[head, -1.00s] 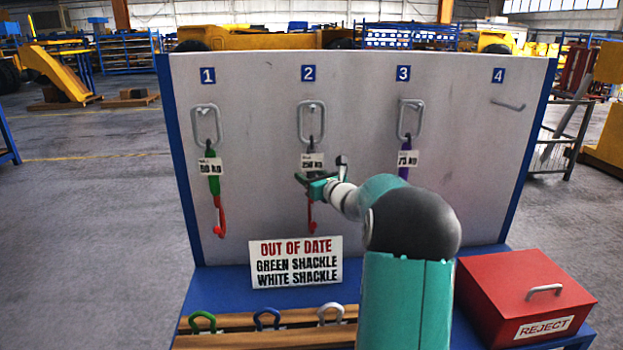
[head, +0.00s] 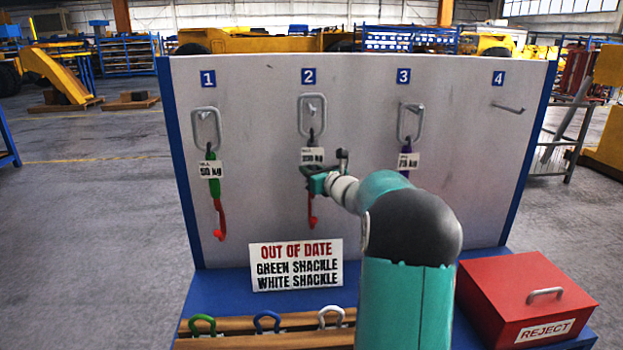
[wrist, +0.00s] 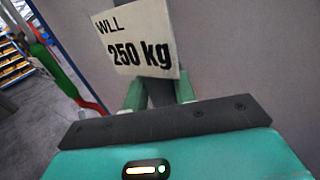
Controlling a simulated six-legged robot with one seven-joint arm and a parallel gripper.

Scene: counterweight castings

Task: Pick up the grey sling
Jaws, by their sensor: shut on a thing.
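The grey sling hangs at position 2 on the white board, below its metal ring (head: 311,115) and behind a 250 kg tag (head: 312,155). A short grey strip of the sling (wrist: 161,94) shows below the tag in the wrist view. My gripper (head: 310,174) is shut on the sling just under the tag; its two green fingertips lie either side of the grey strip in the wrist view. The ring still surrounds peg 2 in the picture. A red hook (head: 312,215) dangles below my gripper, which hides the sling's middle.
A green sling (head: 214,187) hangs left on peg 1 and a purple sling (head: 405,175) right on peg 3. Peg 4 (head: 508,107) is bare. Below stand an out-of-date sign (head: 296,265), coloured shackles (head: 267,320) and a red reject box (head: 530,295).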

